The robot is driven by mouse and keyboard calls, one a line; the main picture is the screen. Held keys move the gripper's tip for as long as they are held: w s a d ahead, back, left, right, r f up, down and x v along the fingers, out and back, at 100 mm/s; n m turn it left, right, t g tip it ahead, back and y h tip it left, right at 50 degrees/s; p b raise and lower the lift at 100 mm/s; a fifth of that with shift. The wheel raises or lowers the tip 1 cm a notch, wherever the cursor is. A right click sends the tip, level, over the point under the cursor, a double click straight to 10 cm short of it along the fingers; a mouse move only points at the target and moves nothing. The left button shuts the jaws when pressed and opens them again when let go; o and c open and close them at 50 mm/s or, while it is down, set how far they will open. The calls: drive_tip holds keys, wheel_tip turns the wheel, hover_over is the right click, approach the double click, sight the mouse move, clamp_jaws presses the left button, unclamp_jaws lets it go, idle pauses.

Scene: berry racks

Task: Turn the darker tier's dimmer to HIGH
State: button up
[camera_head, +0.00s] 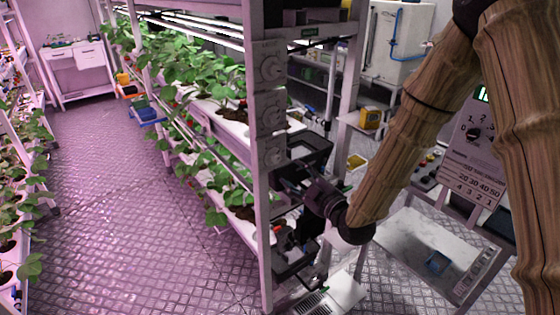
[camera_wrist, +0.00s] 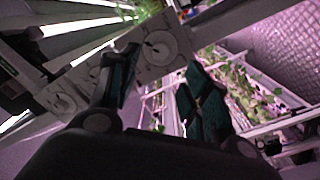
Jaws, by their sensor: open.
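The dimmer panel is on the near post of the plant rack (camera_head: 258,190), with a top dimmer (camera_head: 272,68), a middle dimmer (camera_head: 268,112) and a bottom dimmer (camera_head: 273,154) stacked vertically. Their pointer settings and labels are too small to read. My gripper (camera_head: 290,173) is open and empty, just right of the post near the bottom dimmer. In the wrist view, my gripper (camera_wrist: 161,61) has its two fingers spread, with one round dimmer (camera_wrist: 160,48) seen between the tips and another (camera_wrist: 65,103) to the left. No contact shows. Which tier is darker I cannot tell clearly.
White planters with strawberry plants (camera_head: 205,65) fill the rack's tiers. A dark bin (camera_head: 305,150) stands behind my gripper. The aisle floor (camera_head: 130,210) is clear.

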sight(277, 160)
drive_tip(key=p+x, duration=0.2)
drive_tip(key=x, duration=0.6)
drive_tip(key=shift+w+a+p, duration=0.15)
drive_tip(key=shift+a+p, duration=0.05)
drive_tip(key=shift+p, duration=0.15)
drive_tip(key=c, duration=1.1)
